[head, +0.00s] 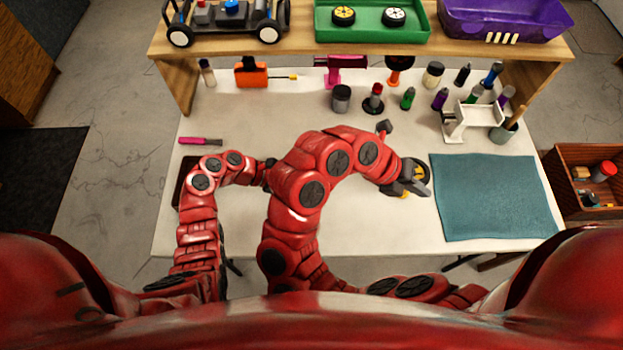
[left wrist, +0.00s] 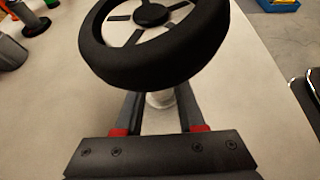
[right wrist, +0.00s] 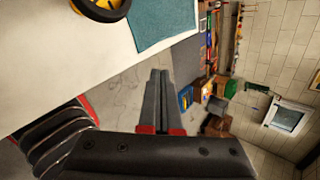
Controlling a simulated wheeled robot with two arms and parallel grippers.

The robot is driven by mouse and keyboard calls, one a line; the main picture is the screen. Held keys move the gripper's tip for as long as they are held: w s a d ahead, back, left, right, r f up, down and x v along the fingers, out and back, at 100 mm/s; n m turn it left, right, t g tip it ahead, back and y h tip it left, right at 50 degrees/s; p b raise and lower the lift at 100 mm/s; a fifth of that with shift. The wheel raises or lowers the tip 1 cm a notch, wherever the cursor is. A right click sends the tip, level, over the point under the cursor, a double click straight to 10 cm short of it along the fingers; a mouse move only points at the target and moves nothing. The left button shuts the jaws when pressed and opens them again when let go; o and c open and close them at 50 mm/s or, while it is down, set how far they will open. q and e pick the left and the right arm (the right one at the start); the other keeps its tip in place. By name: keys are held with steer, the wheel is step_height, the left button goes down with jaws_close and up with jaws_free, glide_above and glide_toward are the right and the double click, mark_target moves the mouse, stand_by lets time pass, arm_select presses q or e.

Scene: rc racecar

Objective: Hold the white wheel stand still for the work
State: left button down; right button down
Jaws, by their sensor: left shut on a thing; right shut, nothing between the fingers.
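In the left wrist view my left gripper (left wrist: 159,106) is shut on the white stem of the wheel stand (left wrist: 161,98). A wheel with a black tyre (left wrist: 150,72) and a pale rim sits above the fingers and hides most of the stand. In the head view my right arm covers the left gripper and the stand. My right gripper (head: 417,190) is shut and empty beside a yellow-rimmed wheel (head: 421,168). In the right wrist view its closed fingers (right wrist: 159,75) show beyond the table edge, and the yellow-rimmed wheel (right wrist: 103,8) is at the upper left.
A teal mat (head: 490,195) lies on the table's right side. Bottles, jars and tools, with a white holder (head: 475,115), line the back. A shelf above carries a car chassis (head: 228,18), a green tray (head: 372,34) and a purple bin (head: 505,22). A magenta tool (head: 200,141) lies at left.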

steer(key=w+a+n+t+y, duration=0.1)
steer(key=a+y, duration=0.3)
steer(key=a, duration=0.7)
steer(key=w+a+f+n+t+y, duration=0.1)
steer(key=w+a+n+t+y, duration=0.1)
steer(key=a, duration=0.8)
steer(key=w+n+y, duration=0.1)
steer(key=w+y, duration=0.1)
steer(key=y, duration=0.1)
steer(key=shift+w+a+n+y, duration=0.2)
steer(key=shift+a+n+y, duration=0.1)
steer(key=shift+a+n, duration=0.1)
steer(key=shift+f, duration=0.1)
steer(key=shift+x, duration=3.4)
steer(key=shift+w, duration=0.15)
